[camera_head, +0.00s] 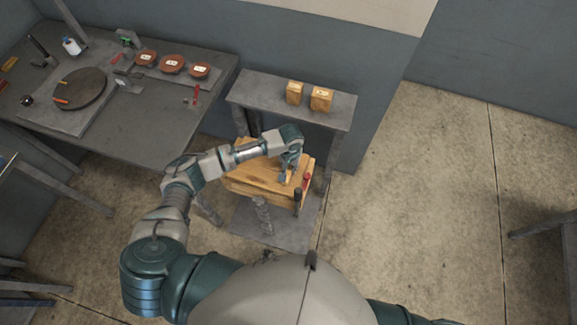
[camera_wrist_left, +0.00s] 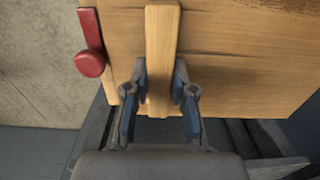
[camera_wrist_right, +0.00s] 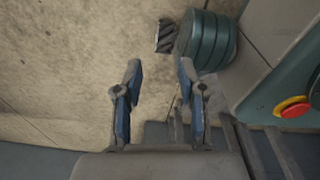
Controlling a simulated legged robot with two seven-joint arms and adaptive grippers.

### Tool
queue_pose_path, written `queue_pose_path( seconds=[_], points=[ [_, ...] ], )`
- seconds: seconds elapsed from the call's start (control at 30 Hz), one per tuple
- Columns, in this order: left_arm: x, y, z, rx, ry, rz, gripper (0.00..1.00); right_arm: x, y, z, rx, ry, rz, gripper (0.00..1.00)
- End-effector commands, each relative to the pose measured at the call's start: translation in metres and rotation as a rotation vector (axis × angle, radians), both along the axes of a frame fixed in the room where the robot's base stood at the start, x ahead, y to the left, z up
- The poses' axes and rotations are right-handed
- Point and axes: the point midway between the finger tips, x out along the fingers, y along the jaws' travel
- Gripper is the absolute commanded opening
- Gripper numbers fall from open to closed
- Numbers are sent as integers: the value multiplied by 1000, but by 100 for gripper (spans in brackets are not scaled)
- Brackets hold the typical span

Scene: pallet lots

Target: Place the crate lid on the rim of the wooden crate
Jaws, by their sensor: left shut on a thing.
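The crate lid (camera_head: 258,172) is a flat wooden board with a raised batten (camera_wrist_left: 161,50). My left gripper (camera_head: 287,178) is shut on this batten from above; in the left wrist view (camera_wrist_left: 160,95) its blue-padded fingers sit on both sides of it. The wooden crate (camera_head: 270,196) shows as a wood side at the lid's front edge on the low stand. The rim is largely hidden, and I cannot tell whether the lid touches it. My right gripper (camera_wrist_right: 160,100) is open and empty over bare floor, outside the head view.
A red-handled part (camera_head: 307,182) and a black-handled part (camera_head: 298,196) stand at the crate's right side. A grey shelf (camera_head: 270,95) behind holds two small wooden blocks (camera_head: 308,96). A workbench (camera_head: 150,110) with red dishes is at left.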

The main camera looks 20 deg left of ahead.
Motion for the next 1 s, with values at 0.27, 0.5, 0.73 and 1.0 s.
queue_pose_path(
  seconds=[0.27,0.5,0.73,1.0],
  points=[
    [0,7,-7,-9,0,0,39,-12,-11,-3,-14,17,3,40],
    [0,5,-7,-7,0,1,50,-9,-4,-2,-4,8,0,40],
    [0,1,-6,-2,0,1,50,-8,10,-2,14,6,-5,40],
    [1,3,16,-7,-3,-1,50,-5,-6,0,-7,4,2,40]
  ],
)
